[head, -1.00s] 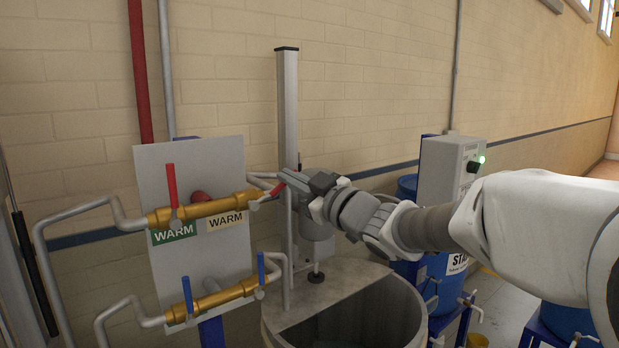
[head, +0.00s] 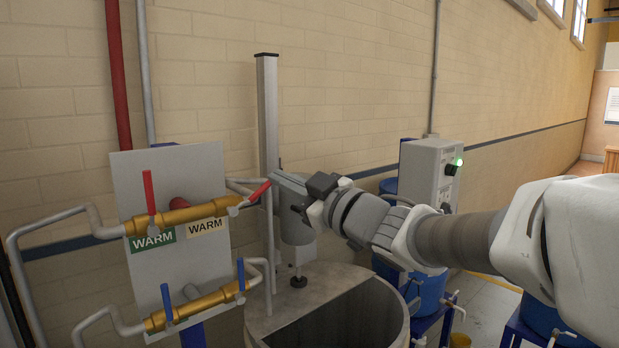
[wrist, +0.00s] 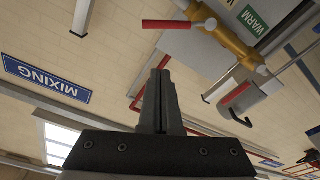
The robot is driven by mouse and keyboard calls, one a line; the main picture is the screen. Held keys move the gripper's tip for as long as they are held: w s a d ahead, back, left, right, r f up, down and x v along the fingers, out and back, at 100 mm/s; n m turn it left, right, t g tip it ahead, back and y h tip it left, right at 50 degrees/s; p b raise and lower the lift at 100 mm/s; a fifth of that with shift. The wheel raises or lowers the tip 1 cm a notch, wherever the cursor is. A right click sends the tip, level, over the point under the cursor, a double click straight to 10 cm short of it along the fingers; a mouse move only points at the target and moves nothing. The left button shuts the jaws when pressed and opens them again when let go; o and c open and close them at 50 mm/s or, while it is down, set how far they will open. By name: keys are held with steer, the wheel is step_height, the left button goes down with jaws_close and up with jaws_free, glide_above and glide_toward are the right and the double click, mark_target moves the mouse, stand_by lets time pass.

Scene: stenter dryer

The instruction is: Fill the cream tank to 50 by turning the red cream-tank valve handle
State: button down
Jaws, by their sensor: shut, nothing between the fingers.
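Two red handles sit on the upper brass pipe (head: 185,215). The left red handle (head: 149,190) stands nearly upright. The right red handle (head: 259,192) slants up to the right, close to the tip of my gripper (head: 277,178). Whether they touch is unclear. The grey tank (head: 385,292) stands below my gripper, with its opening showing; no level reading is visible. In the wrist view, my gripper (wrist: 161,92) is shut and empty, and a red handle (wrist: 165,24) lies beyond its fingertips beside the brass pipe (wrist: 232,40); which handle it is, I cannot tell.
A lower brass pipe (head: 200,303) carries two blue handles. A grey upright post (head: 267,120) stands behind my gripper. A grey control box (head: 428,172) with a green light and blue drums are to the right. A MIXING sign (wrist: 46,79) shows in the wrist view.

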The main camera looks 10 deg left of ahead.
mark_target(265, 184)
steer(key=s+d+r+h+p, duration=0.2)
steer(key=s+d+p, duration=0.1)
steer(key=s, duration=0.1)
steer(key=w+a+f, duration=0.3)
steer(key=w+a, duration=0.4)
steer(key=w, duration=0.1)
steer(key=shift+w+f, duration=0.3)
steer(key=shift+w, duration=0.05)
stand_by(0.4)
steer(key=shift+w+d+f+m+p, duration=0.15)
steer(key=shift+w+f+m+p, duration=0.25)
steer(key=shift+f+m, duration=0.15)
